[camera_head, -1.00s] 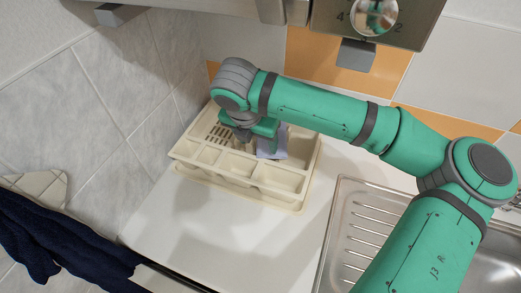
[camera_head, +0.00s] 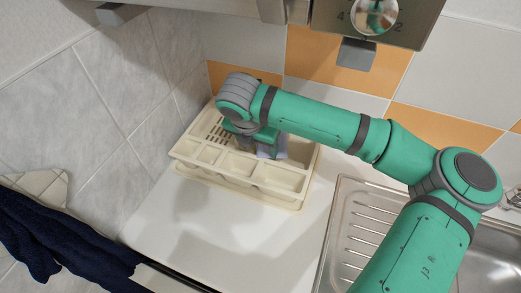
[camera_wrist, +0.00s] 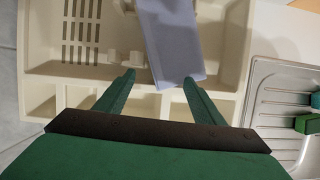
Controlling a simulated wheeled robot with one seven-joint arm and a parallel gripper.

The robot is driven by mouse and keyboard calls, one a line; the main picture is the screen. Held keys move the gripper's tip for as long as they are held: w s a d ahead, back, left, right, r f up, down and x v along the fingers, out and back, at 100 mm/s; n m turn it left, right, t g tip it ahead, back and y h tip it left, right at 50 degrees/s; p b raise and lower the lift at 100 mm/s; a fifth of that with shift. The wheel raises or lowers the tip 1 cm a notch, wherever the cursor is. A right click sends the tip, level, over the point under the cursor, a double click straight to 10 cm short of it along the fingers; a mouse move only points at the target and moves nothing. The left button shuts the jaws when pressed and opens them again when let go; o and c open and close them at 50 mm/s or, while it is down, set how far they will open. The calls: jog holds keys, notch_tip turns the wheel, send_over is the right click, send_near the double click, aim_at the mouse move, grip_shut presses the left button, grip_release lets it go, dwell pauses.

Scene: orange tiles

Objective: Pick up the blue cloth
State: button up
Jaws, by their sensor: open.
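A pale blue-grey cloth (camera_head: 268,151) hangs or stands in the cream organiser tray (camera_head: 240,185). In the wrist view the cloth (camera_wrist: 170,40) reaches down from the top edge, and its lower end lies over the tray's divider. My gripper (camera_wrist: 158,79) is open, with its green fingertips on either side of the cloth's lower end. I cannot tell whether the fingers touch the cloth. In the head view my gripper is down at the tray, and my wrist partly hides it and the cloth.
A steel sink with a ribbed drainer (camera_head: 365,225) lies to the right of the tray. Tiled walls stand close behind and left. A dark navy towel (camera_head: 60,245) hangs at the lower left. White counter (camera_head: 210,235) in front of the tray is clear.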

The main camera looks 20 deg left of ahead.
jog(key=shift+f, duration=0.2)
jog(key=shift+x, duration=1.15)
jog(key=shift+w+d+r, duration=0.1)
grip_shut()
notch_tip(320, 180, up, 12)
jog(key=shift+r, duration=0.15)
